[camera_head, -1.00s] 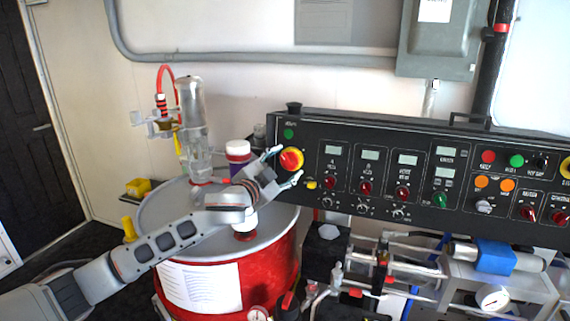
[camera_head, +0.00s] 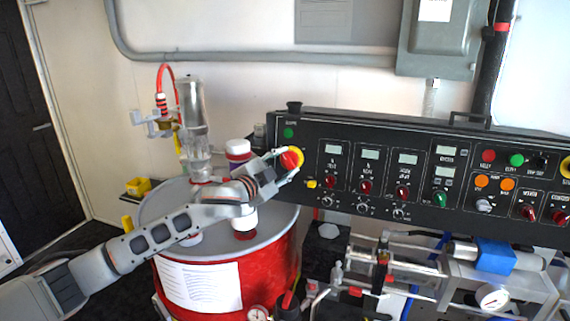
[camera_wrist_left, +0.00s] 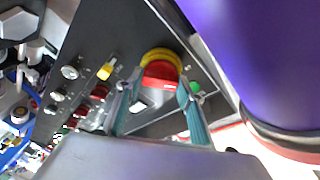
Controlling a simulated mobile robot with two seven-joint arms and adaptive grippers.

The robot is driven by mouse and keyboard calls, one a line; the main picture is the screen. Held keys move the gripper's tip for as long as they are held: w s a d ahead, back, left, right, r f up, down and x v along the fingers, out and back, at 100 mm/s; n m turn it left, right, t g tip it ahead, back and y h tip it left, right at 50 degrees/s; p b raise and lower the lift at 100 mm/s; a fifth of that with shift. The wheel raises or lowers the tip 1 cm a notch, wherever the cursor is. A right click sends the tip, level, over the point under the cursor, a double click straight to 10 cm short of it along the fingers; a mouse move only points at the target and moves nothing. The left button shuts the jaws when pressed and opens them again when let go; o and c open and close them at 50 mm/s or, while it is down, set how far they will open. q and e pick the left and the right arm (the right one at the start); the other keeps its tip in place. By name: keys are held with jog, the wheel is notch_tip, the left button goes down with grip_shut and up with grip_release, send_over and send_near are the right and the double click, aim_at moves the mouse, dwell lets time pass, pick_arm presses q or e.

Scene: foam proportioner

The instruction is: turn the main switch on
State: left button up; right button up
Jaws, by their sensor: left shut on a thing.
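The main switch (camera_head: 292,158) is a red knob on a yellow round base at the left end of the black control panel (camera_head: 330,128). It also shows in the left wrist view (camera_wrist_left: 160,70). My left gripper (camera_head: 285,160) is at the panel with its fingers on either side of the red knob, shut on it. In the left wrist view the two teal-grey fingers (camera_wrist_left: 158,100) flank the knob, which partly shows between them. My right gripper is not in view.
A red drum (camera_head: 262,266) stands below my left arm, with a white and purple bottle (camera_head: 238,150) and a pump (camera_head: 193,115) on top. A small yellow switch (camera_head: 312,184) sits right of the knob. Pipes and gauges lie below the panel.

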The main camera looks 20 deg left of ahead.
pick_arm(q)
jog(key=m+g, duration=0.1)
jog(key=m, duration=0.3)
jog(key=shift+a+r+m, duration=0.1)
jog(key=shift+r+m, duration=0.05)
jog(key=shift+m, duration=0.25)
jog(key=m+g, duration=0.1)
jog(key=m, duration=0.2)
jog(key=shift+m, duration=0.3)
jog(key=m, duration=0.3)
jog(key=shift+r+g, duration=0.1)
jog(key=shift+g, duration=0.3)
jog(key=shift+m+g+y, duration=0.3)
jog(key=shift+m+y, duration=0.2)
jog(key=shift+m, duration=1.4)
jog(key=o, duration=1.1)
